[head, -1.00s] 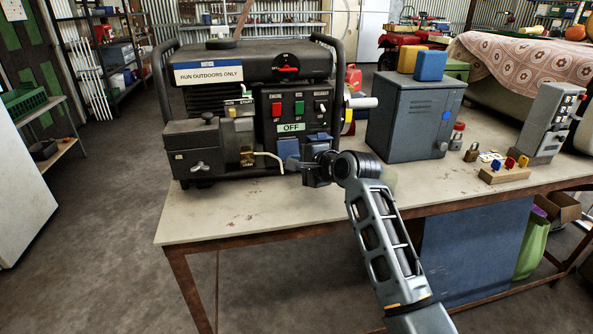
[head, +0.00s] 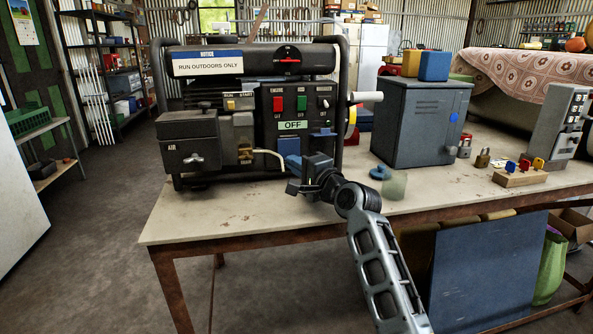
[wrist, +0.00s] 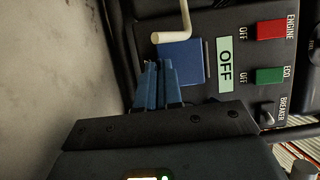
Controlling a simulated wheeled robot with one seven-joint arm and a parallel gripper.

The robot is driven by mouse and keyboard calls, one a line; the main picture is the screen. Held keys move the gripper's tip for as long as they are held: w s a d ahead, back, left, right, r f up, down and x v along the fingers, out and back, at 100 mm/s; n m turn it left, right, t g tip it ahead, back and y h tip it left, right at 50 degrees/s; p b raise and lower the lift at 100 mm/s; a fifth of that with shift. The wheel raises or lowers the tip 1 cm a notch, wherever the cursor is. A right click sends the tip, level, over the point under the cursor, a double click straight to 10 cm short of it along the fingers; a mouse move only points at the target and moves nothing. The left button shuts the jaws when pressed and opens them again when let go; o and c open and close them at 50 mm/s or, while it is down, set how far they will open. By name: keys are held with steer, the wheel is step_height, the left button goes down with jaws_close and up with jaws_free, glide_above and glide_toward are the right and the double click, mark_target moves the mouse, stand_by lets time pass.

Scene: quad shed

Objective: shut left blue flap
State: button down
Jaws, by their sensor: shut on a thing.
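The left blue flap (head: 289,147) is on the generator's front panel, below the OFF label and to the right of the cream handle. In the wrist view the left blue flap (wrist: 181,62) looks like a square lying nearly flat to the panel; any small tilt is hard to judge. My gripper (head: 296,165) is at its lower edge. In the wrist view, the bluish fingers of my gripper (wrist: 160,66) are close together, shut on that edge; the exact contact is hard to see. The right blue flap (head: 323,132) sticks out, raised, beside it; its lower area is behind my gripper.
The generator (head: 210,128) stands on the worktable (head: 225,220). The OFF label (head: 292,125) and several switches sit above the flaps. The cream handle (head: 269,154) projects close to the left flap. A grey metal cabinet (head: 412,125) stands right. The tabletop in front is clear.

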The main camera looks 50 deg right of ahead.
stand_by(0.3)
steer(key=c, duration=1.3)
jaws_free()
steer(key=v, duration=0.7)
steer(key=shift+s, duration=0.4)
